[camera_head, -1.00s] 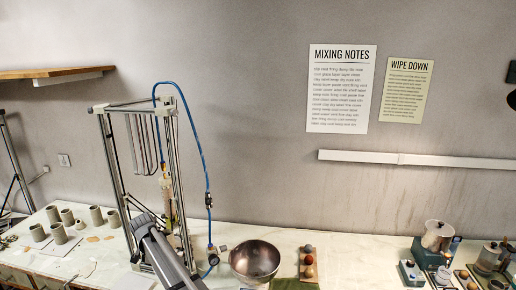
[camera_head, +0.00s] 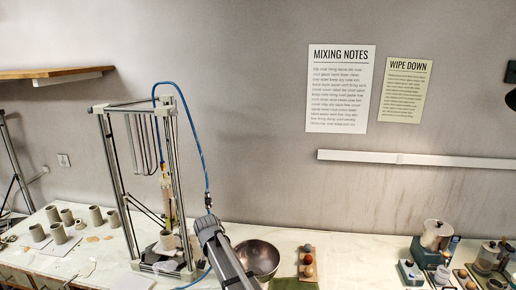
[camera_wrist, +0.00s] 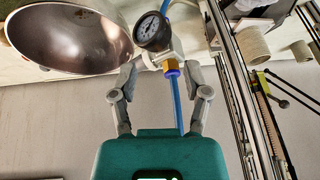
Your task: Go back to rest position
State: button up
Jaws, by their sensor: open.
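My gripper (camera_wrist: 162,75) shows in the wrist view with its two grey fingers spread apart and nothing held between them. A pressure gauge (camera_wrist: 152,31) with a blue hose (camera_wrist: 177,103) appears behind and between the fingers; I cannot tell how far off they are. In the head view my arm reaches up from the bottom edge, in front of the bench, between the metal-framed clay printer (camera_head: 181,150) and the steel bowl (camera_head: 262,256). It covers part of the bowl and of the hose. The fingers are not clear in that view.
The bowl also fills the upper left of the wrist view (camera_wrist: 70,40). A wooden board with several balls (camera_head: 308,256) lies right of the bowl. Grey cups (camera_head: 58,233) stand on the bench at left, and pots and small devices (camera_head: 437,236) at right. Bare bench (camera_head: 358,257) lies between.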

jog(key=s+d+f+g, duration=0.1)
jog(key=s+d, duration=0.6)
jog(key=d, duration=0.5)
jog(key=s+d+g+h, duration=0.1)
jog(key=s+d+g, duration=0.1)
jog(key=s+d, duration=0.75)
jog(key=s+d+f+g, duration=0.1)
jog(key=s+d, duration=0.5)
jog(key=d, duration=0.7)
notch_tip(320, 180, down, 13)
jog(key=s+g+b, duration=0.1)
jog(key=s+b, duration=0.1)
jog(key=b, duration=1.1)
jog(key=shift+s+d+f+n+b, duration=0.15)
jog(key=shift+s+d+n+b, duration=0.15)
jog(key=shift+n, duration=0.1)
